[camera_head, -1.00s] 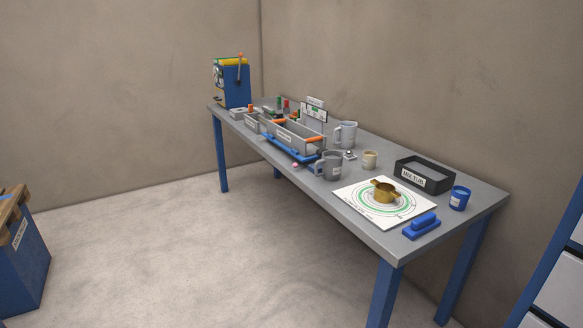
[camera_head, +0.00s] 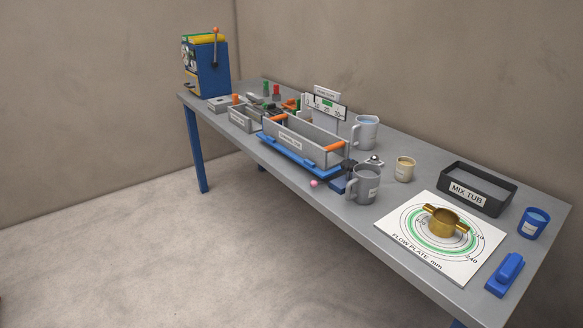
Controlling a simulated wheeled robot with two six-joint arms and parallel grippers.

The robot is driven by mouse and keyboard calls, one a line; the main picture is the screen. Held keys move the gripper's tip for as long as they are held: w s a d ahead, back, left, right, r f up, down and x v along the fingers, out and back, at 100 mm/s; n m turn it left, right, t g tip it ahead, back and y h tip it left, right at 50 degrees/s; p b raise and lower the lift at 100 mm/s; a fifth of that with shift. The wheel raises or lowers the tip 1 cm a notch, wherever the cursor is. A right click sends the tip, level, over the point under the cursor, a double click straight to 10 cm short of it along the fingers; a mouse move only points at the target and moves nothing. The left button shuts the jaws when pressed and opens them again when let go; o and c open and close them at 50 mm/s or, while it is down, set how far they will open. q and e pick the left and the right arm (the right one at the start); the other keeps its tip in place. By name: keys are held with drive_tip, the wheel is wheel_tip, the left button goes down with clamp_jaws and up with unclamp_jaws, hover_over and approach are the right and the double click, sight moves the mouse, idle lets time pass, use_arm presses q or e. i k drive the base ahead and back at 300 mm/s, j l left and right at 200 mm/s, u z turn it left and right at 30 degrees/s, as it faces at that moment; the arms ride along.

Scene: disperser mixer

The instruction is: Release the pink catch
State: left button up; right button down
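A small pink ball-shaped knob (camera_head: 314,183) shows at the front edge of the table, just left of the grey jug. It looks like the pink catch, and it sits by the right end of a blue rail (camera_head: 298,164) under a long grey tray (camera_head: 304,144) with orange handles. Whether the catch is engaged cannot be told at this size. Neither of my grippers is in view.
The grey table (camera_head: 364,208) also carries jugs (camera_head: 366,185), a beige cup (camera_head: 404,169), a black mix tub (camera_head: 477,190), a flow plate (camera_head: 420,256) with a brass ring (camera_head: 445,222), a blue cup (camera_head: 534,223) and a blue machine (camera_head: 207,68). Open floor lies in front.

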sight(313, 183)
drive_tip(key=i+j+z, duration=0.1)
drive_tip(key=i+j, duration=0.8)
drive_tip(key=i, duration=0.05)
